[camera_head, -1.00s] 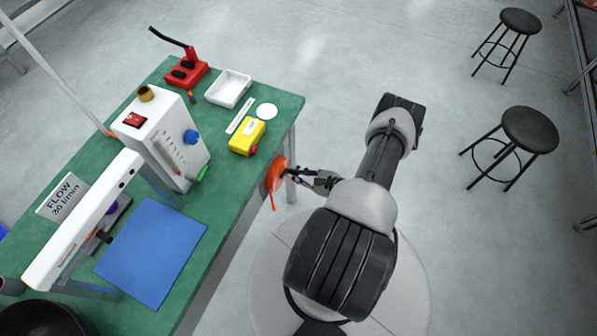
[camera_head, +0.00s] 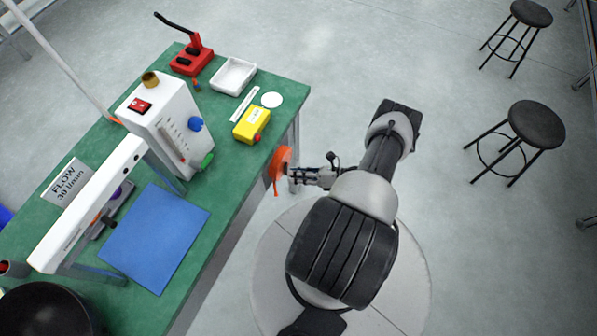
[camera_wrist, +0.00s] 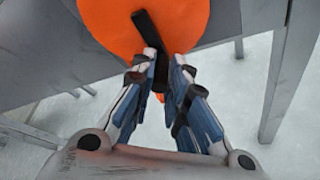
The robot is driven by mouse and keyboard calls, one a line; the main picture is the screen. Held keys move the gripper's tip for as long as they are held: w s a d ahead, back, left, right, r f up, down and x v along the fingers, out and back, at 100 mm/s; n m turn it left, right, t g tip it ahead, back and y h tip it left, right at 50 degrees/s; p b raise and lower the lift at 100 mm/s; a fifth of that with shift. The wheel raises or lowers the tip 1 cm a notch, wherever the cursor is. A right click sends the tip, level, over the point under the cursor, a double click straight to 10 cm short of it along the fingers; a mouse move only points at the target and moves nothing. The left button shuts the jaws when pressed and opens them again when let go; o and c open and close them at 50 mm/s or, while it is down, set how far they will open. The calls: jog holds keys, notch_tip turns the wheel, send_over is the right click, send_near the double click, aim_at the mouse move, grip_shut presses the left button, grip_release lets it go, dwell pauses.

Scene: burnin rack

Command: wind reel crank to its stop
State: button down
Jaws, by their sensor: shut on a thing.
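The orange reel (camera_head: 278,166) is mounted on the right side of the green bench, with an orange strip hanging below it. In the wrist view the reel's orange disc (camera_wrist: 110,22) fills the top, with a black crank arm (camera_wrist: 147,30) across its face. My gripper (camera_head: 296,176) reaches the reel from the right. In the wrist view my gripper (camera_wrist: 160,85) has its fingers closed around the lower end of the crank, at its handle. The handle itself is mostly hidden between the fingers.
The green bench (camera_head: 228,185) carries a white flow meter box (camera_head: 155,115), a yellow box (camera_head: 248,124), a white tray (camera_head: 232,74) and a blue mat (camera_head: 155,238). Bench legs stand near the reel. Black stools (camera_head: 536,125) stand on open floor at right.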

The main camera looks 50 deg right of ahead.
jog(key=shift+s+a+r+m+t+y, duration=0.3)
jog(key=shift+a+m+y, duration=0.4)
jog(key=shift+m, duration=0.9)
jog(key=shift+s+a+r+m+t+y, duration=0.1)
jog(key=shift+a+r+m+t+y, duration=0.35)
jog(key=shift+m, duration=1.15)
jog(key=shift+s+a+r+m+t+y, duration=0.15)
jog(key=shift+a+r+m+y, duration=0.2)
jog(key=shift+a+m+y, duration=0.9)
jog(key=shift+d+m+h, duration=0.3)
jog(key=shift+d+m, duration=0.15)
jog(key=shift+d, duration=0.05)
jog(key=c, duration=1.6)
grip_release()
